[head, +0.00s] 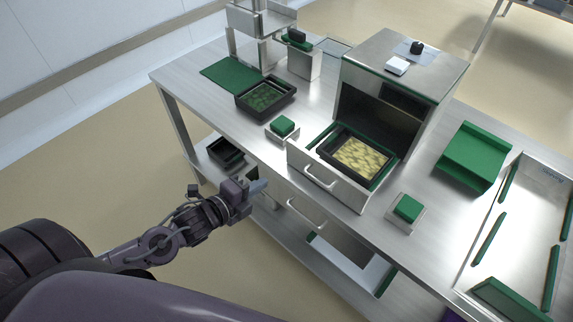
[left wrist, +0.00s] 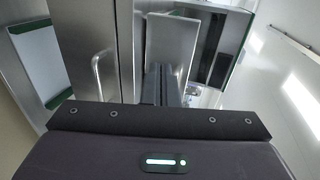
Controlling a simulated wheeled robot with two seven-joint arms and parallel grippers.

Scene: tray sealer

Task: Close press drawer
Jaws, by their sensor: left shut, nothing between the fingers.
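The press (head: 400,85) is a steel box on the bench with an open front. Its drawer (head: 327,188) is pulled out towards me, with a bar handle (head: 319,179) on its front. A black tray (head: 340,138) with yellowish food lies in the drawer. My left gripper (head: 260,187) is left of and below the drawer front, off the bench's front side, apart from the handle. Its fingers are together and empty; they also show in the left wrist view (left wrist: 161,84). My right gripper is not in view.
Green-topped blocks (head: 283,127) (head: 408,208) stand on either side of the drawer. A dark tray (head: 265,94) lies further left. A lower handle (head: 306,214) is under the benchtop. A green stand (head: 473,155) is right of the press. A shelf runs below.

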